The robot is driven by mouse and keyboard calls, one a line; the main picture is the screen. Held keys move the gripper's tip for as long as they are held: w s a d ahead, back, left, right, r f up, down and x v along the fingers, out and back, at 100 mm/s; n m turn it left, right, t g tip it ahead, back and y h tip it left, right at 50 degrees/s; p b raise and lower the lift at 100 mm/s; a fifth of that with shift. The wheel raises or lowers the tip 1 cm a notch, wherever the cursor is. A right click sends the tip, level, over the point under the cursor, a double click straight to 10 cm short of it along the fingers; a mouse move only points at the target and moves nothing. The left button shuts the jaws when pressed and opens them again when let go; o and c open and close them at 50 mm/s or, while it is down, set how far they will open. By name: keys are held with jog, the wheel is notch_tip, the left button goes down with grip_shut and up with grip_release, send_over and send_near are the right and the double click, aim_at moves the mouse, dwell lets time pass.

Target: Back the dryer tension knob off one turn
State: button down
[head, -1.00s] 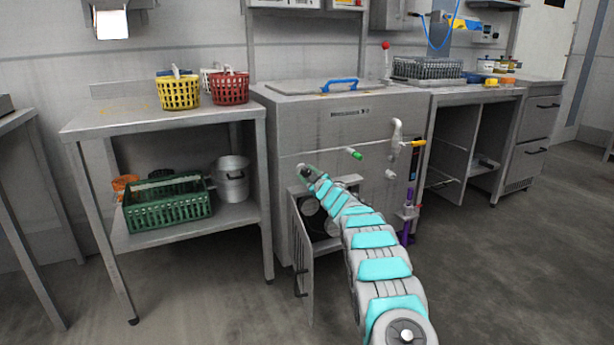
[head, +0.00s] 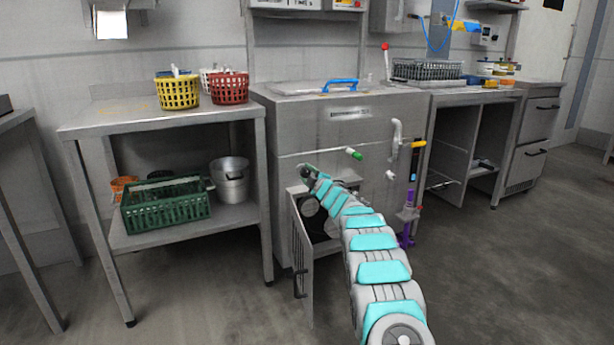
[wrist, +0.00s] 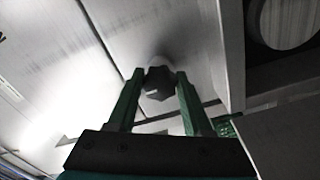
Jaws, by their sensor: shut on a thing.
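In the head view my gripper (head: 307,173) is at the front left of the steel machine (head: 270,150), just above the open lower door (head: 301,255). The knob is hidden there by my gripper and arm. No mark showing the knob's turn can be made out.
The open door hangs close below my wrist. A steel table (head: 150,122) with baskets stands left. Floor at the right is clear.

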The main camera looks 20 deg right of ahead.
jog(key=shift+f, duration=0.1)
jog(key=shift+c, duration=1.6)
grip_release()
jog(key=s+b, duration=0.1)
jog(key=s, duration=0.6)
jog(key=shift+s+b, duration=0.3)
jog(key=shift+s, duration=0.1)
jog(key=shift+d, duration=0.1)
